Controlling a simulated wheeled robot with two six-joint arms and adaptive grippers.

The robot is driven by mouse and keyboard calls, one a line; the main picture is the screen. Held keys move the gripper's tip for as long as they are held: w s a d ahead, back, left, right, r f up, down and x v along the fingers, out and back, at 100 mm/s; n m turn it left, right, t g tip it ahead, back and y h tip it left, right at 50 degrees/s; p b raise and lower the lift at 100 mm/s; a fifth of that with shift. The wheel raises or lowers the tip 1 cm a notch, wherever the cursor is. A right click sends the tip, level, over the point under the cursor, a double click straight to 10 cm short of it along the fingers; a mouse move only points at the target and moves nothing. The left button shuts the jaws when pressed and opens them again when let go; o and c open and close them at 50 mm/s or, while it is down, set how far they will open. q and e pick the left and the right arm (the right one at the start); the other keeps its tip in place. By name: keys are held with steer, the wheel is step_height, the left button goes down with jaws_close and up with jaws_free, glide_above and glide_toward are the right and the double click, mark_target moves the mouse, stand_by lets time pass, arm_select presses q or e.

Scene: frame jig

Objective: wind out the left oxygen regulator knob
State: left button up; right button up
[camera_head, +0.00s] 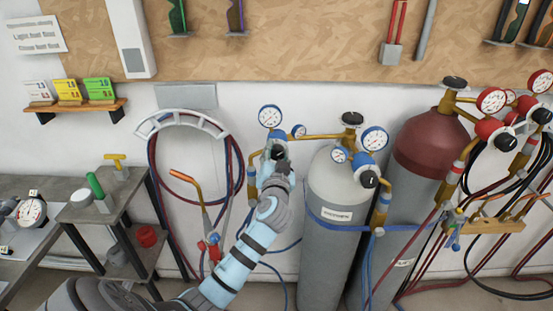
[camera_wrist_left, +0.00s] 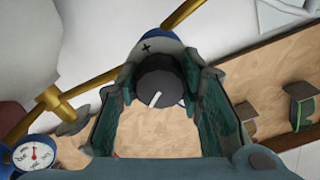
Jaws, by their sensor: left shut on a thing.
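The left oxygen regulator has blue-rimmed gauges (camera_head: 270,116) and sits on a brass pipe left of the grey oxygen cylinder (camera_head: 335,190). Its black knob (camera_wrist_left: 161,84), with a white pointer line, shows in the left wrist view. My left gripper (camera_wrist_left: 158,95) has its fingers on both sides of this knob and is shut on it. In the head view my left gripper (camera_head: 275,165) is up against the regulator and hides most of the knob. A second blue regulator with a black knob (camera_head: 368,179) is on the cylinder's right. My right gripper is not in view.
A dark red-topped cylinder (camera_head: 430,145) with red gauges stands to the right. A hose rack (camera_head: 185,122) with red and blue hoses hangs left of my arm. A brass torch (camera_head: 188,180) hangs below it. A grey shelf stand (camera_head: 110,205) is at the left.

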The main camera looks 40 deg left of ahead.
arm_select(q)
steer(key=n+b, duration=0.4)
steer(key=shift+f+n, duration=0.2)
steer(key=shift+n, duration=0.1)
steer(key=shift+r+n+b, duration=0.15)
steer(key=shift+n+b, duration=1.15)
steer(key=shift+n, duration=0.6)
steer(key=o, duration=1.2)
steer(key=shift+c, duration=0.2)
steer(key=v, duration=1.2)
